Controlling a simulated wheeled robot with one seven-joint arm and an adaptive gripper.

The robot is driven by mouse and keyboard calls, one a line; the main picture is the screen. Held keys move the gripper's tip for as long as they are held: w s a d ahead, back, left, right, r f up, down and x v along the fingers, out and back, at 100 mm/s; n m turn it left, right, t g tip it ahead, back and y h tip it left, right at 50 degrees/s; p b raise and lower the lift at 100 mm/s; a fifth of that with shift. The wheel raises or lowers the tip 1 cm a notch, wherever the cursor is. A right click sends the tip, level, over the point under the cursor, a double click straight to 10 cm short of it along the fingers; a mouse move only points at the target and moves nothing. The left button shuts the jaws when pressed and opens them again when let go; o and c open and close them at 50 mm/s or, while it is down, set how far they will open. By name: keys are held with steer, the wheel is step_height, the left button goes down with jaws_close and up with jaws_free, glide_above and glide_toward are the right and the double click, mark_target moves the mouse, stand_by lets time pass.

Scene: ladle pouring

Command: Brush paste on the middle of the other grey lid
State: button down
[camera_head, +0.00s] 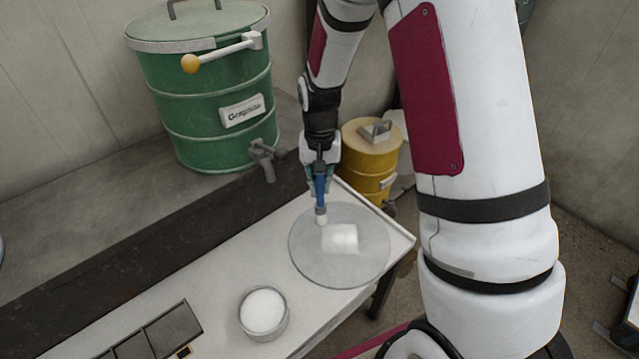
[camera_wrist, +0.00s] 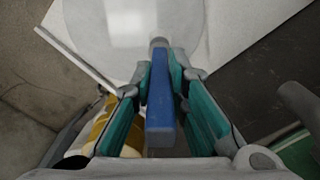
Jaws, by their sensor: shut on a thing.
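A round grey lid (camera_head: 308,252) lies flat on the white table, with a squarish white patch (camera_head: 341,238), like paste, near its middle. In the wrist view the lid (camera_wrist: 95,40) fills the upper part. My gripper (camera_head: 320,182) is shut on the blue handle of a brush (camera_head: 320,192), which points down. The handle (camera_wrist: 160,110) lies between the teal finger pads in the wrist view. The brush's pale tip (camera_head: 321,217) is over the lid's upper-left part, left of the patch; I cannot tell whether it touches. A round bowl of white paste (camera_head: 264,311) stands left of the lid.
A green drum (camera_head: 205,100) with a tap stands behind the table. A yellow can (camera_head: 368,160) is just right of my gripper. Dark square plates (camera_head: 172,328) lie at the table's front left. The white tabletop (camera_head: 225,255) between drum and bowl is clear.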

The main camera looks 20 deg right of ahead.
steer(key=shift+r+p, duration=0.75)
steer(key=shift+r, duration=0.65)
